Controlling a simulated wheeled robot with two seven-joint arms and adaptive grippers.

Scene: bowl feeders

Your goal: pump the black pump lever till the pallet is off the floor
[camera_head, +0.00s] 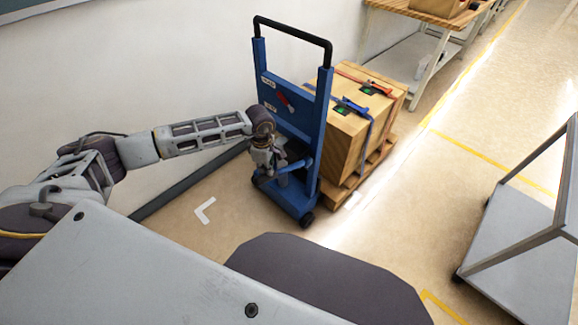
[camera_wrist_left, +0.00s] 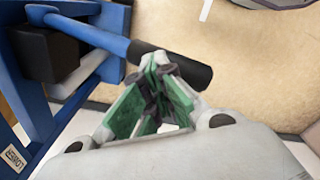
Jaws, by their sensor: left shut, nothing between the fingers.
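The blue pallet lifter (camera_head: 315,140) with a black top handle stands near the wall. The wooden pallet (camera_head: 337,193) is behind it, under a strapped wooden crate (camera_head: 350,135); I cannot tell whether it touches the floor. The pump lever has a blue bar (camera_wrist_left: 95,36) and a black grip (camera_wrist_left: 192,69) in the left wrist view. My left gripper (camera_head: 274,178) is at the lifter's near side, low down. In the left wrist view its green-padded fingers (camera_wrist_left: 155,80) are closed and empty, overlapping the grip; contact is unclear. My right gripper is not in view.
A red lever (camera_head: 284,100) sits on the lifter's panel. A grey cart (camera_head: 520,250) stands at the right, and a wooden table (camera_head: 425,15) at the back. Floor between lifter and cart is clear.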

